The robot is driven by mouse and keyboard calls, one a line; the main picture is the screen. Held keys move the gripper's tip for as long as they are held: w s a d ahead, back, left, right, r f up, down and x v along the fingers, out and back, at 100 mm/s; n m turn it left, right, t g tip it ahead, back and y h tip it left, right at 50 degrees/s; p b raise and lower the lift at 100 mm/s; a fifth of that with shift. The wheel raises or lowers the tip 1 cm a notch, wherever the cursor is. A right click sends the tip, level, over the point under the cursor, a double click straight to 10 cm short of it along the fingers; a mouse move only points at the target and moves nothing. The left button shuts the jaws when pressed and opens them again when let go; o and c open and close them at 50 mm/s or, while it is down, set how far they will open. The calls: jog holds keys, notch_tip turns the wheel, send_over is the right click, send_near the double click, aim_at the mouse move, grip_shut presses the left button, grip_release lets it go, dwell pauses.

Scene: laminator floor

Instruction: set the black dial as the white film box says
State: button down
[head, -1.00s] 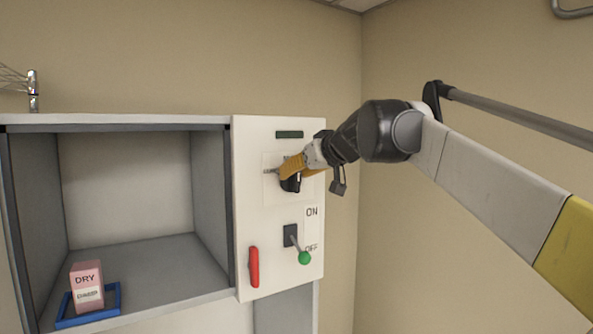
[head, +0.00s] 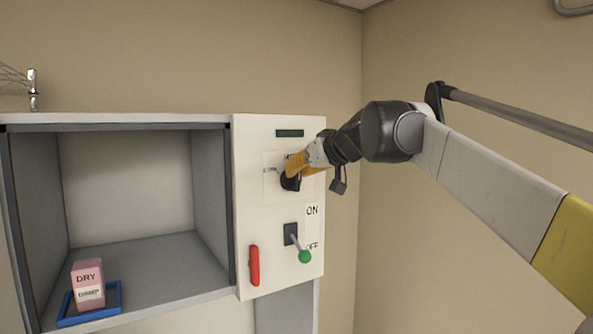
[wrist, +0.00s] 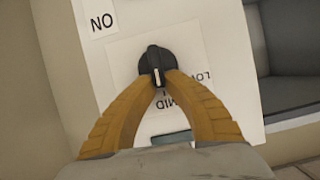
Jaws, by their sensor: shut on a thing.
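The black dial (head: 291,183) is on the white control panel, partly hidden by my gripper in the head view. My gripper (head: 291,170) has its orange fingers shut on the dial; the wrist view shows the fingertips (wrist: 158,80) on both sides of its grip bar (wrist: 154,56). The dial's white pointer mark points down in the wrist view, between the fingertips. LOW and MID print shows upside down beside it, partly covered by a finger. No white film box shows; a pink box (head: 87,272) marked DRY, with a white label too small to read surely, stands in a blue tray (head: 89,317).
Below the dial, a lever with a green knob (head: 304,257) sits down by OFF, under ON. A red handle (head: 254,266) is at the panel's lower left. A dark display strip (head: 289,133) is above the dial. An open grey compartment lies left of the panel.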

jog(key=shift+w+d+m+g+y+p, duration=0.25)
jog(key=shift+m+y+p, duration=0.2)
jog(key=shift+m, duration=0.35)
jog(key=m+y, duration=0.1)
jog(key=m, duration=0.1)
jog(key=f+m+g+y, duration=0.1)
jog(key=m, duration=0.1)
jog(key=d+m+y, duration=0.1)
jog(key=m+y, duration=0.1)
jog(key=shift+w+d+f, duration=0.1)
jog(key=shift+w+f, duration=0.05)
jog(key=shift+w, duration=0.2)
jog(key=shift+m, duration=0.3)
jog(key=c, duration=1.4)
grip_release()
jog(key=shift+w, duration=0.1)
jog(key=v, duration=1.2)
